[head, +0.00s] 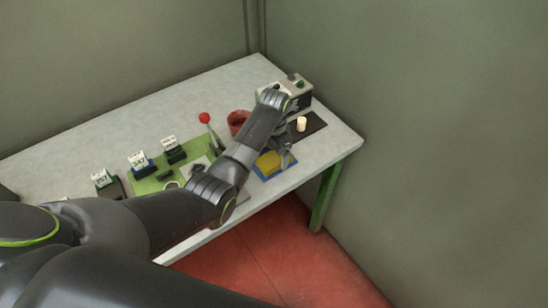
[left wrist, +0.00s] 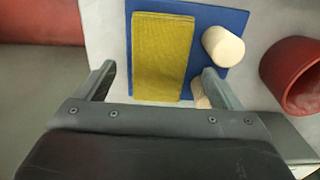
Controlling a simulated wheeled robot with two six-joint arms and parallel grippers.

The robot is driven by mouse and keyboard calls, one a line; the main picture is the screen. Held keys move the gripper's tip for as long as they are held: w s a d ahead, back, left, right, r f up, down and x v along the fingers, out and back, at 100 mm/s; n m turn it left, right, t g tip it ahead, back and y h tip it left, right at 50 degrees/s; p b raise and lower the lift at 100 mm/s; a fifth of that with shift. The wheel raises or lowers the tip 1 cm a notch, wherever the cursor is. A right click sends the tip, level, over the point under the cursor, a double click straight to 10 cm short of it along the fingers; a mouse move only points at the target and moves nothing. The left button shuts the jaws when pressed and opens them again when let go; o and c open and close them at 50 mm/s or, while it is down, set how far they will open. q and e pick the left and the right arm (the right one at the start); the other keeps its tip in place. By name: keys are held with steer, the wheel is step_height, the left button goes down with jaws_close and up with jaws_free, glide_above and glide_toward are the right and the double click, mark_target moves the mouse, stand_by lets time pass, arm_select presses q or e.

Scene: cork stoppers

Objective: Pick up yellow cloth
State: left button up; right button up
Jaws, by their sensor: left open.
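The yellow cloth (left wrist: 160,55) lies flat and folded on a blue mat (left wrist: 229,19) in the left wrist view. In the head view the yellow cloth (head: 268,161) shows on the blue mat (head: 264,175) near the table's front edge. My left gripper (left wrist: 157,78) is open, with one finger on either side of the cloth as seen from the wrist. In the head view my left gripper (head: 286,158) is just above or beside the cloth; its exact height I cannot tell. My right gripper is not in view.
A cork (left wrist: 222,46) lies right of the cloth, and another (left wrist: 200,94) is partly hidden by the right finger. A red pot (left wrist: 294,74) stands farther right. The head view shows a dark mat with a pale cork (head: 301,124) and a grey box (head: 297,88).

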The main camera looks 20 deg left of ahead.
mark_target(274, 158)
arm_select(q)
steer(key=shift+f, duration=0.9)
steer(key=c, duration=1.1)
steer(key=shift+o, duration=0.2)
step_height(274, 158, up, 10)
steer(key=b, duration=0.1)
